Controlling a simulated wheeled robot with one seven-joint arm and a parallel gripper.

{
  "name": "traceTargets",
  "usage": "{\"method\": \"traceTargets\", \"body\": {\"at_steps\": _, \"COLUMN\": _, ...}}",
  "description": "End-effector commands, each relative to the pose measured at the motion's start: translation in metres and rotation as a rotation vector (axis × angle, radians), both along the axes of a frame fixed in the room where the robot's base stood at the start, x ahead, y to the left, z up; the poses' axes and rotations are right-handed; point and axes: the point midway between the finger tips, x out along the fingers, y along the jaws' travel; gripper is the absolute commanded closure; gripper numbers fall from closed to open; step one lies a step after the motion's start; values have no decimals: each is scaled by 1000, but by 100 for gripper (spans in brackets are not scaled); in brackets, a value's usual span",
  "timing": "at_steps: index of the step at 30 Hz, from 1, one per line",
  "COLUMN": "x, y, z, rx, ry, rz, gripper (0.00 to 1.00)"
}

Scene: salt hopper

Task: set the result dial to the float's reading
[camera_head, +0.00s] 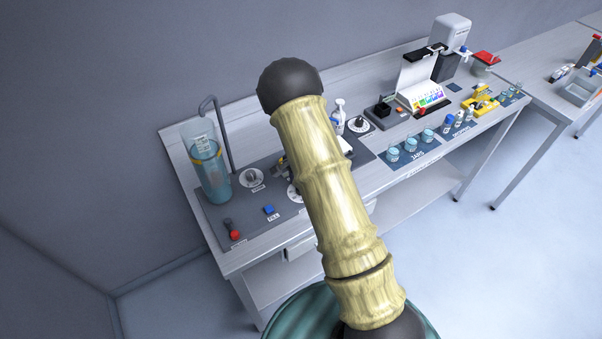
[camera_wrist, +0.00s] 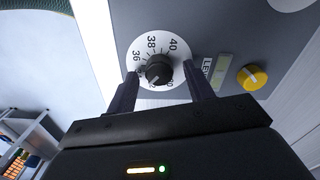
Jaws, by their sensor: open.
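A white numbered dial (camera_wrist: 140,47) with a black knob (camera_wrist: 158,68) is in the wrist view; 36, 38 and 40 show on its upper rim. Its lower scale is partly hidden, and I cannot read the knob's setting exactly. My gripper (camera_wrist: 160,73) is open, one finger on each side of the knob, with gaps between. In the head view, a clear cylinder (camera_head: 213,180) of blue liquid stands at the left with a pale float (camera_head: 204,147) in it; its scale is too small to read. A white dial (camera_head: 292,193) there is mostly hidden behind my arm.
In the wrist view, a yellow knob (camera_wrist: 252,77) sits right of the dial. In the head view, another dial (camera_head: 251,178), a blue button (camera_head: 269,209) and a red-tipped part (camera_head: 234,234) are near the cylinder. Jars (camera_head: 410,145) stand farther right along the bench.

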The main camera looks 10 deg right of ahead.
Motion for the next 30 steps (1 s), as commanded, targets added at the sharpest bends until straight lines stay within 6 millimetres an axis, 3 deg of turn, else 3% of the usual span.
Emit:
{"method": "traceTargets", "body": {"at_steps": 8, "x": 1, "y": 1, "z": 30, "rx": 0, "ry": -4, "rz": 2, "gripper": 48}}
{"method": "traceTargets", "body": {"at_steps": 24, "x": 1, "y": 1, "z": 137, "rx": 1, "ry": -7, "rz": 1, "gripper": 48}}
{"method": "traceTargets", "body": {"at_steps": 30, "x": 1, "y": 1, "z": 166, "rx": 1, "ry": -3, "rz": 0, "gripper": 48}}
